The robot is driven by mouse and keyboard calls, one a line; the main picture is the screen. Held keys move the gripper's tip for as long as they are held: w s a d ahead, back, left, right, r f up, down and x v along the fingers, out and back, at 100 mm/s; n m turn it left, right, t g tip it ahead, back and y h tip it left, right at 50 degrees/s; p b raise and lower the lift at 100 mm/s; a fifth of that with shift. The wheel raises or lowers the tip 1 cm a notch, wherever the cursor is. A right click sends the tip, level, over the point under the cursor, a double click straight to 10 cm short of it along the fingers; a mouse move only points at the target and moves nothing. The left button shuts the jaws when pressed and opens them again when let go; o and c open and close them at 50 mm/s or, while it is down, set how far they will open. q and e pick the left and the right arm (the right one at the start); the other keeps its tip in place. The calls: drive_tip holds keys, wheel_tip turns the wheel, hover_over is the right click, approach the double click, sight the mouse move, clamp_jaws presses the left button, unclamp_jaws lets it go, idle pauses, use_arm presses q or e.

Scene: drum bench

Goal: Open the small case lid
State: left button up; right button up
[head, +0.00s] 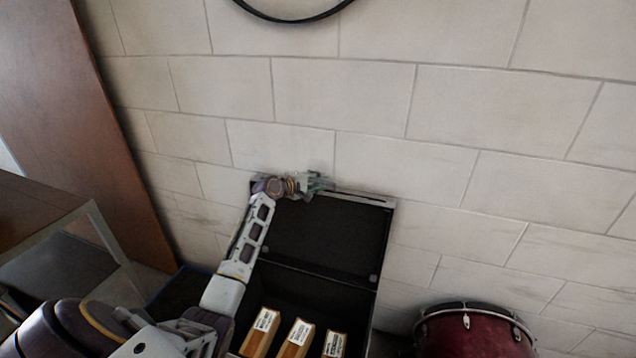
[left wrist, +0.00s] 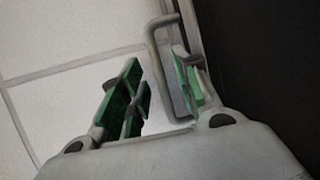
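The small case (head: 325,295) is black and stands open against the wall. Its lid (head: 325,235) is raised, close to upright, with the dark inside facing me and a metal trim along its top edge. My left gripper (head: 316,184) is at the lid's top edge, toward its left side. In the left wrist view its two green fingers (left wrist: 163,98) are spread. A metal loop (left wrist: 158,65) on the lid edge shows between them, close to the right finger. The dark lid (left wrist: 262,65) fills the right side there. I cannot tell if a finger touches it. My right gripper is out of view.
Several narrow boxes with white labels, among them one brown box (head: 295,338), lie in the case. A red drum (head: 472,335) stands to the right. A wooden panel (head: 85,110) and a table (head: 40,215) are at the left. The pale block wall (head: 480,130) is close behind the lid.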

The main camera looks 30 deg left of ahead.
use_arm(q)
drive_tip(key=shift+w+f, duration=0.1)
drive_tip(key=shift+w, duration=0.2)
drive_tip(key=shift+c, duration=0.5)
clamp_jaws()
